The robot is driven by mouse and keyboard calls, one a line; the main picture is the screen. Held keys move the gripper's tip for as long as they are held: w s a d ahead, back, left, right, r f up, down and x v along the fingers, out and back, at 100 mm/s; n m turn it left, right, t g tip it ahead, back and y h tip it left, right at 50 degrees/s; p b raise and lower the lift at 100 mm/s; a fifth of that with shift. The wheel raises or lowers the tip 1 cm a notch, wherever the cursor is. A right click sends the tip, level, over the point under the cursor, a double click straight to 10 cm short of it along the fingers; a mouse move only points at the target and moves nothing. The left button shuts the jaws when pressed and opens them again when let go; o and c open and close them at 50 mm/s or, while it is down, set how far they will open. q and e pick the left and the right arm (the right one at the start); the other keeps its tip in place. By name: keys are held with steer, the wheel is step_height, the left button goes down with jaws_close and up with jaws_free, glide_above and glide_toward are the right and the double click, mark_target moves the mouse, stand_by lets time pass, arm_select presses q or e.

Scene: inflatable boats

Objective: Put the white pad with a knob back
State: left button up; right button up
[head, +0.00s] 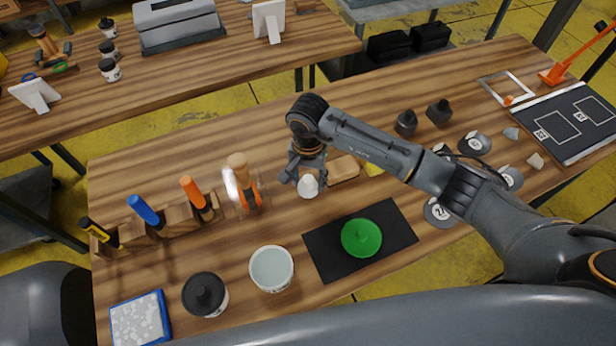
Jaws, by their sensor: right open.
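A small white object with a rounded top, which looks like the white pad with a knob (308,187), is on the wooden bench (230,130) near its middle. My right gripper (303,173) comes down from above, right over it, with its fingers pointing down. The fingers are open; I cannot tell whether they touch the pad. The pad's upper part is partly hidden by the gripper. A green round pad with a knob (361,238) sits on a black mat (321,252) in front. My left gripper is not in view.
A wooden tool rack (175,220) stands at the left. An open white tub (271,268), a black-lidded jar (205,295) and a blue-rimmed tray (140,318) are in front. A wooden block (344,169) is beside the gripper. Several numbered discs (438,213) lie at the right.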

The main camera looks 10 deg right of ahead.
mark_target(308, 179)
step_height(308, 179, up, 12)
steer(key=b, duration=0.3)
stand_by(0.5)
